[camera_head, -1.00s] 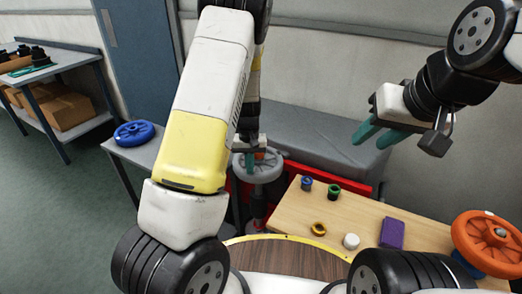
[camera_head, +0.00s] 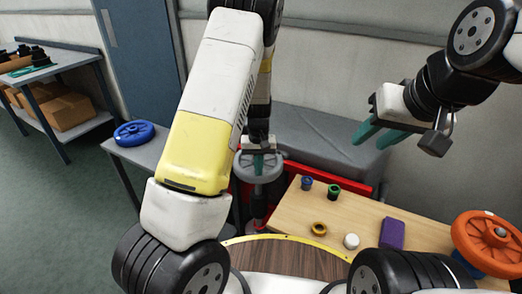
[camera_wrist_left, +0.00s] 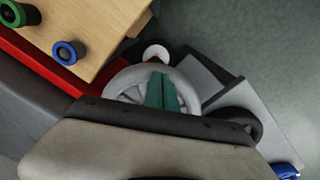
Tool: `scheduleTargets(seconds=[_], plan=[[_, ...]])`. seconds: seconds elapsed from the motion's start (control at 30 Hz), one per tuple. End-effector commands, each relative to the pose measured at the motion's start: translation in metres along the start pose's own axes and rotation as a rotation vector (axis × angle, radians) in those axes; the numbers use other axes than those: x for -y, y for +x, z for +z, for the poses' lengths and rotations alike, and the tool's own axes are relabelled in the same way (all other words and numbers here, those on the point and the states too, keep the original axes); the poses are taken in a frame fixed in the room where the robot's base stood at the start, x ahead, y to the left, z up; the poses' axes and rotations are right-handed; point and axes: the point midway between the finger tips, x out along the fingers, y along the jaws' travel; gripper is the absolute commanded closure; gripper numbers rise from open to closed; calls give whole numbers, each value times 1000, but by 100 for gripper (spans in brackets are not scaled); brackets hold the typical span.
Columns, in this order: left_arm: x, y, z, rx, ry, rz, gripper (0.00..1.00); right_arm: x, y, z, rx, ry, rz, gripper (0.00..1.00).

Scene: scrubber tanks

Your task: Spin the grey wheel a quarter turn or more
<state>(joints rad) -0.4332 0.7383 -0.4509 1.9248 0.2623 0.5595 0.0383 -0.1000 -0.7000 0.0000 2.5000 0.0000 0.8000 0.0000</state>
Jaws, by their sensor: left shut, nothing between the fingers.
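The grey wheel (camera_head: 272,176) stands at the middle of the head view, behind my left arm and partly hidden by it. It also shows in the left wrist view (camera_wrist_left: 121,84), with its rim and some spokes visible. My left gripper (camera_head: 258,163) is shut, with its green fingers over the wheel. In the left wrist view the closed fingers (camera_wrist_left: 163,92) overlap the wheel's face; I cannot tell whether they touch it. My right gripper (camera_head: 368,132) is open and empty, high above the wooden table and well to the right of the wheel.
The wooden table (camera_head: 290,214) holds small rings, a white piece, a purple block (camera_head: 392,233) and an orange wheel (camera_head: 488,243). A blue wheel (camera_head: 134,133) lies on a grey bench at left. A red frame and a grey tank (camera_head: 325,143) stand close behind.

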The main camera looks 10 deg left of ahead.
Motion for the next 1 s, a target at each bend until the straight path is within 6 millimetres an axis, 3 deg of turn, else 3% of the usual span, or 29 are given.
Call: scheduleTargets(seconds=[0.13, 0.47, 0.77, 1.0], plan=[[-11, 1, 0, 1, 3, 0, 100, 0, 0, 0, 0, 0, 0, 64], [-13, 2, 0, 1, 1, 0, 100, 0, 0, 0, 0, 0, 0, 64], [-32, 0, -5, 1, 2, 0, 100, 0, 0, 0, 0, 0, 0, 64], [-33, 0, -6, 1, 1, 0, 100, 0, 0, 0, 0, 0, 0, 64]])
